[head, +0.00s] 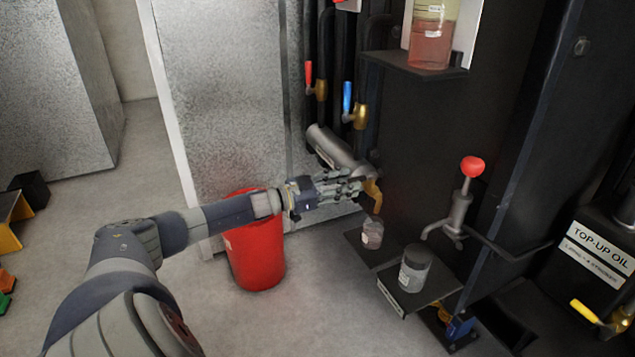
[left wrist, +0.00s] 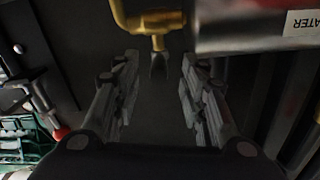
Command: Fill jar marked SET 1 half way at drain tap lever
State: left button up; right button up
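My left gripper (head: 350,188) is open beside the brass drain tap (head: 374,196), under a grey cylinder. In the left wrist view the brass tap (left wrist: 158,20) lies beyond the gap between the open fingers (left wrist: 158,78), and nothing is gripped. A small clear jar (head: 372,236) stands upright on a dark shelf below the tap. A second jar (head: 414,268), with a pale label, stands on another shelf nearer and to the right. Neither jar's marking is readable, nor can I tell their fill. My right gripper is not in view.
A red bin (head: 255,245) stands on the floor below my left forearm. A red-knobbed pump (head: 462,200) stands right of the jars. Red (head: 309,78) and blue (head: 347,98) valve levers are above the grey cylinder (head: 335,148). A ledge with a sight glass (head: 430,45) is higher up.

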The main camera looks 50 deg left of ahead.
pick_arm(q)
jog(key=v, duration=0.8)
jog(key=shift+s+a, duration=0.15)
jog(key=shift+s, duration=0.15)
dwell(0.5)
